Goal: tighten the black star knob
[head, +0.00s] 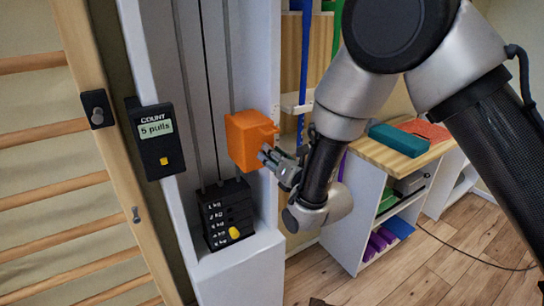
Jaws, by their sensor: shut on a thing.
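An orange carriage block (246,138) sits on the pale grey column, above the weight stack. My gripper (268,156) reaches in from the right, with its fingertips at the lower right side of the block. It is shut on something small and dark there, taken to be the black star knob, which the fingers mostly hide. Its star shape and how far it is turned cannot be made out.
A black counter (155,138) reading "5 pulls" hangs on the column's left side. Black weight plates (227,212) with a yellow pin sit below. Wooden wall bars (50,190) stand at left. A wooden-topped shelf unit (375,155) stands behind my arm, with open floor in front.

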